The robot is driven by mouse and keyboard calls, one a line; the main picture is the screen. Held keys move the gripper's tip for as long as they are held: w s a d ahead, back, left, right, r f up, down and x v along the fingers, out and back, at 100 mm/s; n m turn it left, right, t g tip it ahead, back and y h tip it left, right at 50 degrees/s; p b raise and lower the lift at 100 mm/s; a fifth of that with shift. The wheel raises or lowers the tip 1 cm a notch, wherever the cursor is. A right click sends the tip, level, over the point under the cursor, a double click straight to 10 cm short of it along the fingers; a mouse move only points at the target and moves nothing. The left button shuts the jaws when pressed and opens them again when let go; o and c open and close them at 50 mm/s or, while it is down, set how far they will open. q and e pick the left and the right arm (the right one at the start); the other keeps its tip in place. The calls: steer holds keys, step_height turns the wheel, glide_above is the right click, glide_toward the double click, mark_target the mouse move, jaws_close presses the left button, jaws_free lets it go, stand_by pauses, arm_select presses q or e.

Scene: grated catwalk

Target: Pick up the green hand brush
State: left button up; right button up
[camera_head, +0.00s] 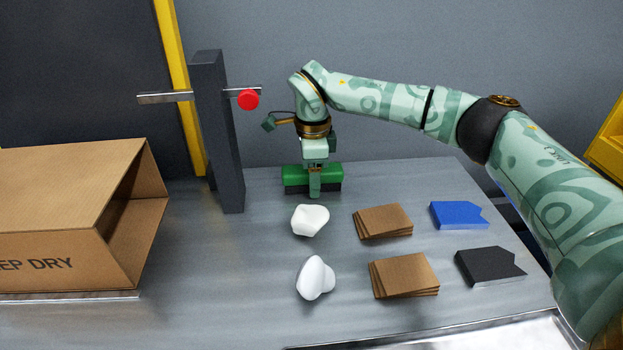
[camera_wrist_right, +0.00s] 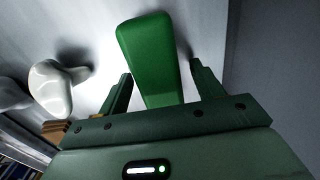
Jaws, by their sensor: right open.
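The green hand brush (camera_head: 296,178) lies near the back of the metal table, with a green top and dark bristles below. My right gripper (camera_head: 314,190) is over the brush from above and hides its middle. In the right wrist view the green brush (camera_wrist_right: 150,55) extends between the two fingers of my right gripper (camera_wrist_right: 160,85). The fingers stand apart, with a visible gap on the right side; whether the left finger touches the brush I cannot tell. My left gripper is not in view.
Two white lumpy objects (camera_head: 310,220) (camera_head: 315,279), brown card stacks (camera_head: 383,221) (camera_head: 404,275), a blue piece (camera_head: 458,215) and a black piece (camera_head: 489,266) lie in front. A dark post (camera_head: 218,140) with a red knob (camera_head: 248,99) stands left of the brush. A cardboard box (camera_head: 70,215) fills the left.

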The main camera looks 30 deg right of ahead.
steer(key=c, duration=1.1)
step_height(320, 180, up, 10)
steer(key=p, duration=0.4)
steer(key=shift+r+p, duration=0.1)
steer(key=shift+p, duration=0.2)
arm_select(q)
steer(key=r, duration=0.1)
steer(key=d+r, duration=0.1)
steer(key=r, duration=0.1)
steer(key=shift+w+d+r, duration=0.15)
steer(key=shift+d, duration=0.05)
arm_select(e)
steer(key=shift+o, duration=0.6)
